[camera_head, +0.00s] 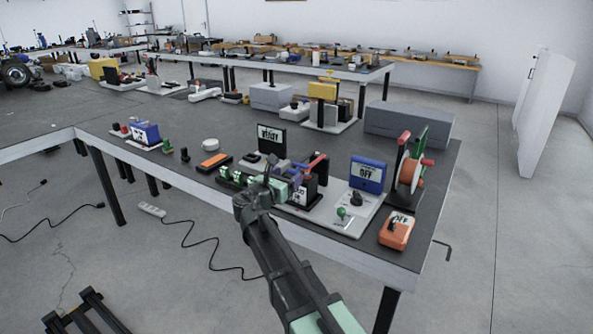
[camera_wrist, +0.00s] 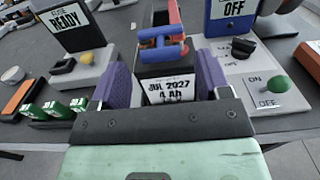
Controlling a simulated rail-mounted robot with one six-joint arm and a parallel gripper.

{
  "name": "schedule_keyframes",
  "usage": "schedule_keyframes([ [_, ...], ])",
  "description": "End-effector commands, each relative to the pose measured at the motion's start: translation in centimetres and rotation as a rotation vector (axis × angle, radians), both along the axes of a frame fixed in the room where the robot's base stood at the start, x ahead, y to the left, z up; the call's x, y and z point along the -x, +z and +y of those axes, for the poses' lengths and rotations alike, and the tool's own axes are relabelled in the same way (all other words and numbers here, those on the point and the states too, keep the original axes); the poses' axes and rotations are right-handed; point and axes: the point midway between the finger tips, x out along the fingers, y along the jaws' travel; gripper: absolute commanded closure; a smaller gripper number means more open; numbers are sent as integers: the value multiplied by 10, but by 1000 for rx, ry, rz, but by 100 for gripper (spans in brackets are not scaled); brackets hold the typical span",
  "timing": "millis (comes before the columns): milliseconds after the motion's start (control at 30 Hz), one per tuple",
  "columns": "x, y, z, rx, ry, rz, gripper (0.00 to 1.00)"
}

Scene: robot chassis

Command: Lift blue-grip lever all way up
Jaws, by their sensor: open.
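The blue-grip lever (camera_wrist: 160,54) shows in the wrist view as a blue bar at the front of a dark box (camera_wrist: 168,90) labelled "JUL 2027 4 Ah". A red-grip lever (camera_wrist: 174,14) rises just behind it; its red grip also shows in the head view (camera_head: 317,161). My gripper (camera_wrist: 162,66) is open, with one purple finger on each side of the dark box. The blue grip lies between and just beyond the fingertips, and I see no finger closed on it. In the head view my gripper (camera_head: 284,183) partly hides the box and levers.
A blue "OFF" display (camera_head: 367,174) and a green-knobbed switch (camera_wrist: 279,86) stand right of the box. A "READY" display (camera_head: 271,139) and green blocks (camera_wrist: 55,108) are at left. An orange box (camera_head: 397,231) and red reel (camera_head: 410,172) sit near the table's right corner.

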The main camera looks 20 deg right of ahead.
Motion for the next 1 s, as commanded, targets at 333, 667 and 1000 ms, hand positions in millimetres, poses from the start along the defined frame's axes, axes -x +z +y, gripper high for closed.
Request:
schedule_keyframes([
  [333, -37, 0, -42, -1, -1, -2, 30],
  [667, -37, 0, -43, -2, 0, -1, 45],
  [1000, -37, 1, -42, -3, 1, 0, 81],
])
